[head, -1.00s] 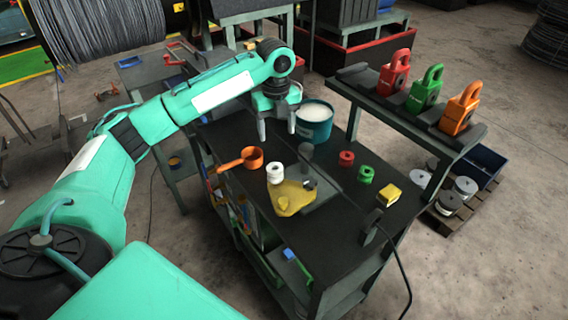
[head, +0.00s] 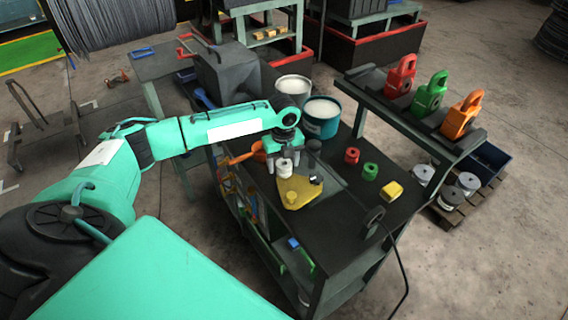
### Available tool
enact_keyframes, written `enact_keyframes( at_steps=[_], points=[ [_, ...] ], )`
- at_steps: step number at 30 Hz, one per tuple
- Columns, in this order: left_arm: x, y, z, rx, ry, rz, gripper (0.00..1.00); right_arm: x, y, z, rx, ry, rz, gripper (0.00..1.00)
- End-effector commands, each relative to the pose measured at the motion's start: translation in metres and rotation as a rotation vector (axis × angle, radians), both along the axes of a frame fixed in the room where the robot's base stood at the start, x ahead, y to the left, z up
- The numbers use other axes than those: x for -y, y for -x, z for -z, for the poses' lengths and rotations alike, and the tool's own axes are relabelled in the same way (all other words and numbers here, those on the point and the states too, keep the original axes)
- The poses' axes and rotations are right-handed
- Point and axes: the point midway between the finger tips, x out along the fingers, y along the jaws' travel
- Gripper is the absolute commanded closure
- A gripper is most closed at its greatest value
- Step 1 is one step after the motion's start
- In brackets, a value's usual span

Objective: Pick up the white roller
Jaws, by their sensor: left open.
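The white roller (head: 284,169) stands upright on the dark workbench top, beside the left corner of a yellow plate (head: 297,194). My left gripper (head: 284,164) is directly over the white roller, pointing down. Its two fingers are apart, one on each side of the roller's upper part. I cannot tell whether they touch it. My right gripper does not show.
A red roller (head: 352,156), a green roller (head: 370,171) and a yellow block (head: 392,191) stand to the right. A teal bucket (head: 321,118) and a raised shelf (head: 415,117) stand behind.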

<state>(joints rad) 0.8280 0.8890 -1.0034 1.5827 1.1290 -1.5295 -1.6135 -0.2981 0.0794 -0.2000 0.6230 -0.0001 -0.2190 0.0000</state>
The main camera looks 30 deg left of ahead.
Motion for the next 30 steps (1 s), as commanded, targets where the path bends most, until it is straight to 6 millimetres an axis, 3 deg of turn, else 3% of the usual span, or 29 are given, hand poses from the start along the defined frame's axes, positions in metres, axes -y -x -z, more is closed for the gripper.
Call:
enact_keyframes(
  at_steps=[3, 8, 15, 25, 30],
  points=[
    [0.0, 0.0, 0.004, 0.001, 0.001, 0.0, 0.37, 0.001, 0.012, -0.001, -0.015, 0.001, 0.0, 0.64],
    [0.0, 0.0, 0.004, 0.001, 0.001, 0.0, 0.37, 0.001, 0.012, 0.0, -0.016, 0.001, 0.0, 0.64],
    [0.0, 0.0, 0.004, 0.001, 0.001, 0.0, 0.84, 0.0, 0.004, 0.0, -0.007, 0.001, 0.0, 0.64],
    [0.0, 0.0, 0.002, 0.002, 0.0, 0.0, 0.85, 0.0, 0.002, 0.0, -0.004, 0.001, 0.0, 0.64],
    [0.0, -0.001, -0.01, 0.003, 0.001, 0.002, 0.85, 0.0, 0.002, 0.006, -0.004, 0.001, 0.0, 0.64]
  ],
)
